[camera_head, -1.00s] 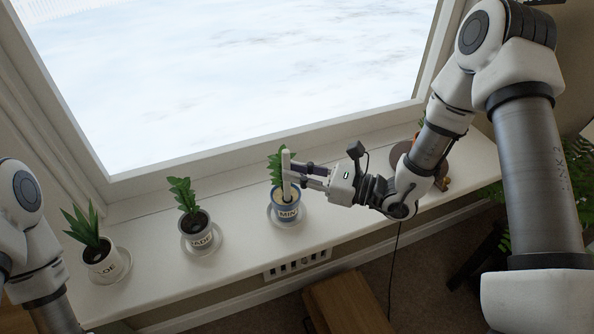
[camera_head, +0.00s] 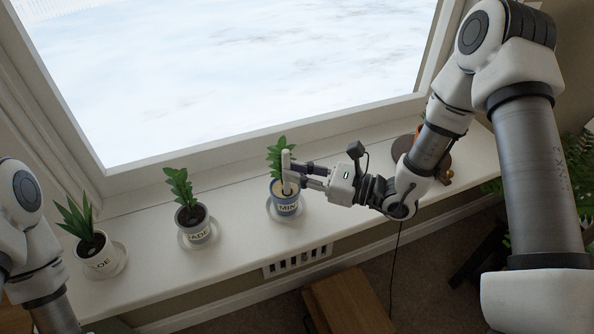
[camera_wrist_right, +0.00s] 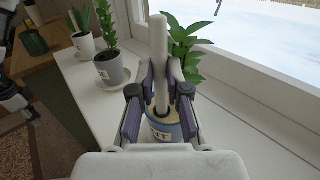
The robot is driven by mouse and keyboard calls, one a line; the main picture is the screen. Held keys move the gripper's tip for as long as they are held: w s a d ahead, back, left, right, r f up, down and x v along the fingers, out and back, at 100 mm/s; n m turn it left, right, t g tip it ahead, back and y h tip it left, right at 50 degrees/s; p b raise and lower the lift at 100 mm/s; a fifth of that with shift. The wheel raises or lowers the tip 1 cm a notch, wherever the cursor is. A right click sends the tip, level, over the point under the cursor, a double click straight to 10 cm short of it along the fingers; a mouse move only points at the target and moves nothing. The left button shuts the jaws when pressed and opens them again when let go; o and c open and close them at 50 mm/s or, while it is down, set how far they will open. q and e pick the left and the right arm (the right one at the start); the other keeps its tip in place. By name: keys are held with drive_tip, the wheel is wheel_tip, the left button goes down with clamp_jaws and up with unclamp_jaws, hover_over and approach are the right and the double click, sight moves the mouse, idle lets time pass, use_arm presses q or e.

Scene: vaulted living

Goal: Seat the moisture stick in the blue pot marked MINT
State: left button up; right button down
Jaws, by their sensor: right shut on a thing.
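The moisture stick is a pale, slim rod (camera_head: 286,160) standing roughly upright, also in the right wrist view (camera_wrist_right: 159,55). Its lower end is inside the rim of the blue MINT pot (camera_head: 286,207), which also shows in the right wrist view (camera_wrist_right: 158,132); how deep the tip goes is hidden. A leafy green plant grows behind the stick. My right gripper (camera_head: 292,174) is shut on the stick, just above the pot, coming in from the right. My left arm shows at the left edge, but its gripper is out of view.
The JADE pot (camera_head: 197,230) and ALOE pot (camera_head: 102,262) stand on saucers to the left on the white sill (camera_head: 240,243). A terracotta pot (camera_head: 420,131) is partly hidden behind my right arm. The window is behind. The sill between the pots is clear.

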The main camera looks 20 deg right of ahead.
drive_tip(key=shift+f+b, duration=0.6)
drive_tip(key=shift+f, duration=0.1)
drive_tip(key=c, duration=1.1)
unclamp_jaws()
drive_tip(key=shift+r, duration=0.1)
drive_tip(key=v, duration=1.2)
